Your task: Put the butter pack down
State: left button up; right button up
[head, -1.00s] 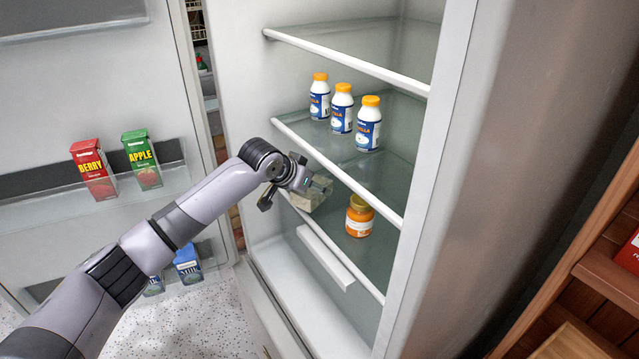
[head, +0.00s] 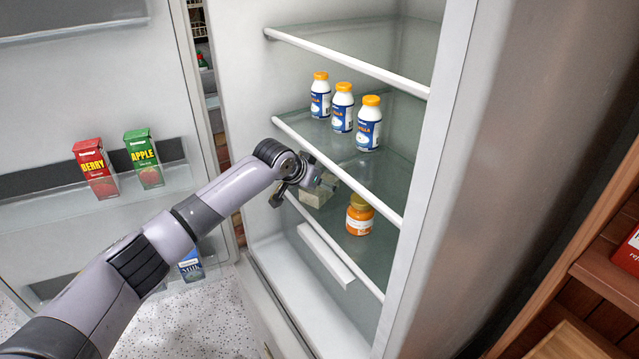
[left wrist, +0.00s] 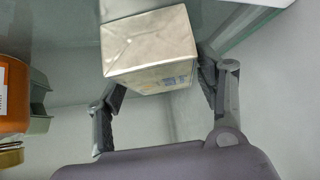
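The butter pack (head: 314,198) is a pale, foil-like block inside the fridge, just behind the front edge of the shelf level with the orange jar. My left gripper (head: 318,181) reaches in over it. In the left wrist view, the butter pack (left wrist: 150,45) sits between the two fingers of my left gripper (left wrist: 162,82), with a finger against each side; the fingers look closed on it. The left fingertip is partly hidden by the pack. I cannot tell whether its underside touches the shelf. My right gripper is not in view.
An orange jar (head: 359,215) stands close to the right of the pack. Three white bottles (head: 342,107) stand on the shelf above, whose white front rail (head: 340,175) runs near my gripper. The open door at left holds juice cartons (head: 95,168).

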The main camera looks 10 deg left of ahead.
pick_arm(q)
jog(key=shift+o, duration=0.5)
jog(key=shift+r, duration=0.1)
jog(key=shift+s+a+r, duration=0.1)
jog(key=shift+s+r, duration=0.1)
jog(key=shift+v, duration=1.2)
jog(key=s+a+b, duration=0.1)
jog(key=s+a, duration=0.3)
jog(key=s, duration=0.7)
jog(key=shift+a, duration=0.3)
